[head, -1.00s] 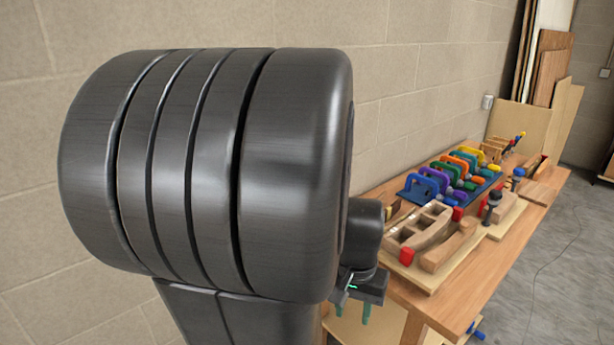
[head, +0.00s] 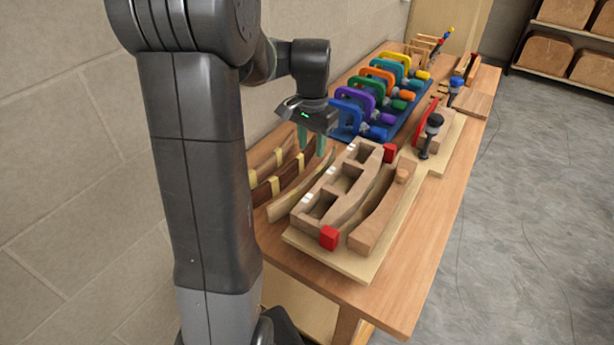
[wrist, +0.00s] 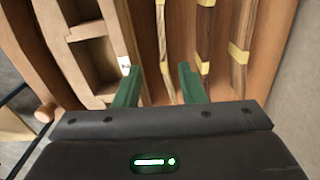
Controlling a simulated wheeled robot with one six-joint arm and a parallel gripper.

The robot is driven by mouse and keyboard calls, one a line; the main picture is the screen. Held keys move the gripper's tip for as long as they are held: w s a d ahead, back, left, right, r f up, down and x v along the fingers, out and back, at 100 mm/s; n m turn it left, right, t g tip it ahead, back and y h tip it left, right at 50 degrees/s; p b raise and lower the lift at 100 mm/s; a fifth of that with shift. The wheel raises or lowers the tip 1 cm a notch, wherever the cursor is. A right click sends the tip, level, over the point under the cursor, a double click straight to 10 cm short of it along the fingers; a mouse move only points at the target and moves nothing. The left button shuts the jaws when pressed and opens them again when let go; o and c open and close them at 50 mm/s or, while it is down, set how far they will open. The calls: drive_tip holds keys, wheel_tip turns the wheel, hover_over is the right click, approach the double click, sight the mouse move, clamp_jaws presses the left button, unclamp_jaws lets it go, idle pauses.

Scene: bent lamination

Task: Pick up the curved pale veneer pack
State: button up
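The curved pale veneer pack (head: 297,200) stands on edge on the bench, nearest the wooden form in a row of curved strips. In the wrist view the pale pack (wrist: 162,42) runs up the picture between my finger lines. My gripper (head: 312,146) is above the row, fingers pointing down, apart and empty. In the wrist view my gripper (wrist: 157,84) has its green fingers open on either side of the pack's line. I cannot tell the exact height of the fingertips above it.
A dark pack (head: 287,180) with yellow bands stands close beside the pale one, with a brown strip behind it. The wooden form (head: 340,190) with red blocks is on the other side. Coloured clamps (head: 372,98) stand beyond. Gaps are narrow.

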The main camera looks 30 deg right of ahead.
hover_over(311, 176)
drive_tip(key=f, duration=0.4)
drive_tip(key=s+f, duration=0.1)
drive_tip(key=f, duration=0.1)
drive_tip(key=shift+a+f, duration=0.25)
drive_tip(key=shift+f, duration=0.1)
drive_tip(key=shift+w+d+f+p, duration=0.15)
drive_tip(key=shift+f+p, duration=0.1)
drive_tip(key=shift+f, duration=0.65)
drive_tip(key=shift+w+f+p, duration=0.1)
drive_tip(key=shift+f+p, duration=0.1)
drive_tip(key=shift+f, duration=0.7)
drive_tip(key=shift+w+d+f+p, duration=0.15)
drive_tip(key=shift+f+p, duration=0.1)
drive_tip(key=shift+f, duration=0.65)
clamp_jaws()
